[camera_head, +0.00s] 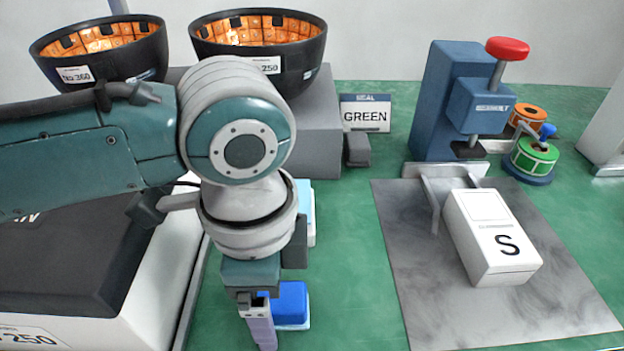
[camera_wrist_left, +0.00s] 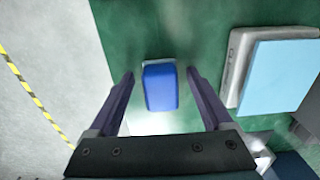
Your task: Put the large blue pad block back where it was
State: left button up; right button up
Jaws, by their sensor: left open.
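A blue block (camera_head: 290,303) with a pale base lies on the green table beside my left gripper (camera_head: 266,338), near the bottom of the head view. In the left wrist view the blue block (camera_wrist_left: 160,88) appears between the two spread fingers of my left gripper (camera_wrist_left: 160,76), with a gap on each side. I cannot tell whether the fingertips are level with it or above it. A larger light blue pad on a grey base (camera_wrist_left: 231,78) lies to the right in the wrist view. In the head view the light blue pad (camera_head: 307,205) is partly hidden behind my arm.
A white box marked S (camera_head: 490,240) sits on a grey mat (camera_head: 420,305) at the right. A blue press (camera_head: 445,105) and tape rolls (camera_head: 535,155) stand behind. Two black bowls (camera_head: 300,65) are at the back left. A black-topped unit (camera_head: 70,265) stands left.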

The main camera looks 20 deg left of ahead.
pick_arm(q)
notch_tip(320, 180, up, 12)
jog(key=p, duration=0.3)
